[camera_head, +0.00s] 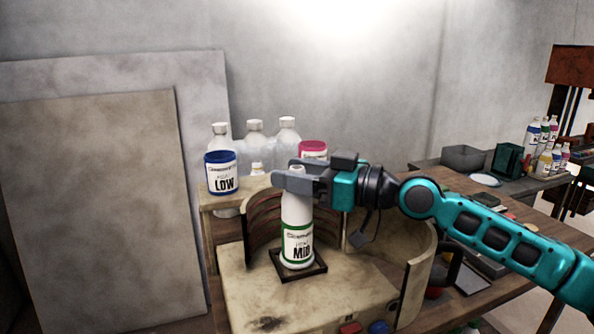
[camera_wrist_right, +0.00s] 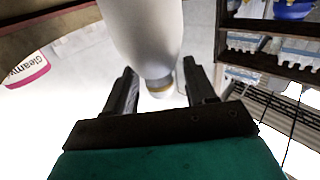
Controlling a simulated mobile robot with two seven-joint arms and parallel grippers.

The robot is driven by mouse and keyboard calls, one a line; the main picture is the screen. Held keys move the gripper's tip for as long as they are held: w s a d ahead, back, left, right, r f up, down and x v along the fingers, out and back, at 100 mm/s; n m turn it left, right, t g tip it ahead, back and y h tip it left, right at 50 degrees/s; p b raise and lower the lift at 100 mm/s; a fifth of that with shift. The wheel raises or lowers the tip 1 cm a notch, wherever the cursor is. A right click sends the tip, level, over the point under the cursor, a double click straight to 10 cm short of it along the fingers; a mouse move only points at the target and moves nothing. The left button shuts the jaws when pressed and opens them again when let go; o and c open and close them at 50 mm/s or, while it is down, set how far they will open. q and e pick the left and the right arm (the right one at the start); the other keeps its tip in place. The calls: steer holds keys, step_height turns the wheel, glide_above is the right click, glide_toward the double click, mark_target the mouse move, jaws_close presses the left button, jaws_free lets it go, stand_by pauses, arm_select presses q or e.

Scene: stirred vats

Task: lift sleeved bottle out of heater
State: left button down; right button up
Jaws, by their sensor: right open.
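The sleeved bottle (camera_head: 297,237) is white with a green-edged label reading "Mid". It stands upright on a dark square plate in the heater (camera_head: 270,288). The heater has a worn beige base and curved walls with coils, open toward me. My right gripper (camera_head: 289,181) is level at the bottle's neck, its fingers open on either side. In the right wrist view the bottle's white body (camera_wrist_right: 146,35) comes down from the top, and its neck and cap sit between the open fingers (camera_wrist_right: 158,82). Contact cannot be told. My left gripper is not in view.
Behind the heater, a shelf holds a blue-banded "LOW" container (camera_head: 221,175), several clear bottles (camera_head: 255,140) and a pink-banded container (camera_head: 313,149). Red (camera_head: 350,328) and blue (camera_head: 378,327) buttons are on the heater front.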

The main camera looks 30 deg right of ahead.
steer(key=shift+c, duration=0.3)
steer(key=c, duration=0.9)
steer(key=shift+r+p, duration=0.8)
steer(key=shift+r, duration=0.2)
steer(key=shift+c, duration=0.2)
steer(key=shift+r+p, duration=0.8)
steer(key=shift+r, duration=0.2)
steer(key=shift+r+p, duration=2)
steer(key=shift+r, duration=3.3)
